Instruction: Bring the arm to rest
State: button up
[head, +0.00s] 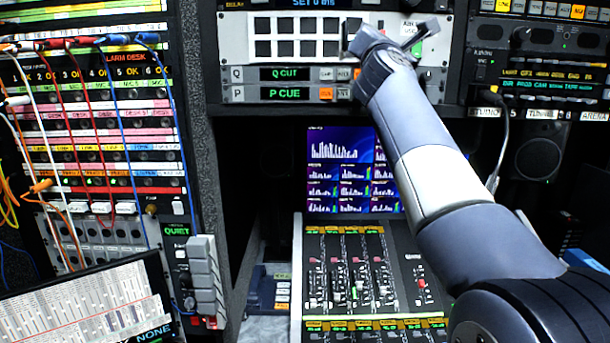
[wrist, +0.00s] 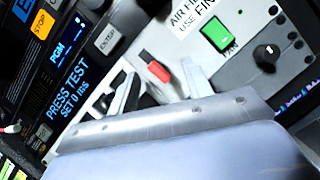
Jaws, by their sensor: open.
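My arm (head: 430,175) reaches from the lower right of the head view up to the upper rack panel. My gripper (head: 400,38) is at its end, in front of the right part of that panel and partly hidden by the wrist. In the wrist view my gripper (wrist: 158,72) shows two grey fingers spread apart, with nothing seen held. A red switch or lever (wrist: 154,67) shows between the fingertips; I cannot tell whether they touch it.
Near the fingers are a lit green button (wrist: 216,34), a black knob (wrist: 267,53) and a blue PRESS TEST display (wrist: 68,92). A patch bay (head: 95,130) with cables stands left. A mixing desk (head: 350,270) and meter screen (head: 340,165) lie below the arm.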

jog(key=shift+s+d+f+n+t+y, duration=0.15)
jog(key=shift+s+n+y, duration=0.2)
jog(key=shift+n+y, duration=0.75)
jog(key=shift+s+f+n+t+y, duration=0.25)
jog(key=shift+n+y, duration=0.2)
jog(key=shift+n, duration=1.4)
jog(key=shift+s+d+f+n+t+y, duration=0.1)
jog(key=shift+s+n+y, duration=0.5)
jog(key=shift+n, duration=0.85)
jog(key=shift+w+r, duration=0.1)
jog(key=shift+w, duration=0.05)
